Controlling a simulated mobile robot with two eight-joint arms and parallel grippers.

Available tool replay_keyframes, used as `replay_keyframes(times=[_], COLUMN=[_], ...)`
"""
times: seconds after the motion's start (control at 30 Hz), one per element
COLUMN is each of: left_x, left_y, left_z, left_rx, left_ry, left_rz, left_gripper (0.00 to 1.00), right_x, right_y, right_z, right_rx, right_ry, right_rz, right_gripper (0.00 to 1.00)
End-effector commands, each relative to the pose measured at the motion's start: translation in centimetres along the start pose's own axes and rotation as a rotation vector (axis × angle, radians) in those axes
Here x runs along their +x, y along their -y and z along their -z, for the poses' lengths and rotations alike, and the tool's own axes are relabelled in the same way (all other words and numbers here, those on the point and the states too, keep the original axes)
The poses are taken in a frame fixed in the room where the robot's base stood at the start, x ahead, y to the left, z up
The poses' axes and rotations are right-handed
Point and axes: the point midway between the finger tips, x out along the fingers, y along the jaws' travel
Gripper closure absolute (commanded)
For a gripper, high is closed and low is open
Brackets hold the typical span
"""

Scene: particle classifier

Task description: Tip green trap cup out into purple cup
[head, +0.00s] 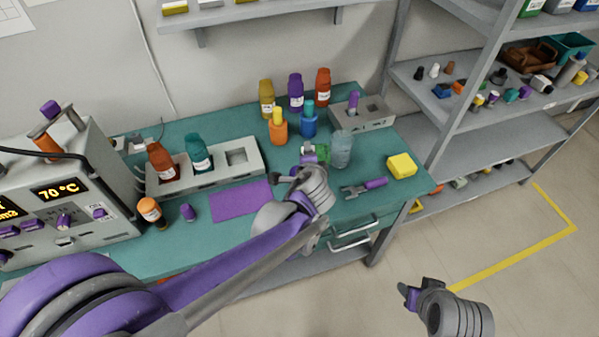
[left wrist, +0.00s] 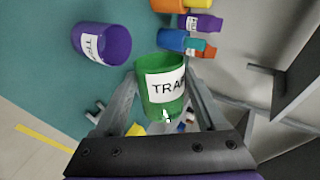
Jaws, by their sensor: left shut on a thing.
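My left gripper (head: 306,166) is shut on the green trap cup (left wrist: 160,85). In the left wrist view the cup sits between the fingers, its white label facing the camera. The head view shows only a bit of the green cup (head: 322,150), mostly hidden by the gripper. I cannot tell the green cup's tilt or contents. My right gripper (head: 408,292) is over the floor, its opening unclear.
A clear beaker (head: 342,149) stands just right of the left gripper. Orange (head: 278,130) and blue (head: 308,122) bottles stand behind it. A yellow block (head: 401,165) and a purple-handled tool (head: 365,188) lie to the right. A purple mat (head: 240,201) lies to the left.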

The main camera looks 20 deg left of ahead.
Motion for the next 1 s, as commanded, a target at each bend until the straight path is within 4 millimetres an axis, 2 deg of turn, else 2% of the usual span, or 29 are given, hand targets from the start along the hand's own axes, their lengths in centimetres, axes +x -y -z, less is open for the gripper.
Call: replay_keyframes(times=[1.0], left_x=[-0.10], left_y=[0.16], left_z=[-0.51], left_rx=[-0.094], left_ry=[-0.061], left_rz=[0.000], left_gripper=[0.85], right_x=[0.06], right_y=[0.00], right_z=[-0.06], right_rx=[0.000], right_ry=[0.001], right_rz=[0.000], right_gripper=[0.50])
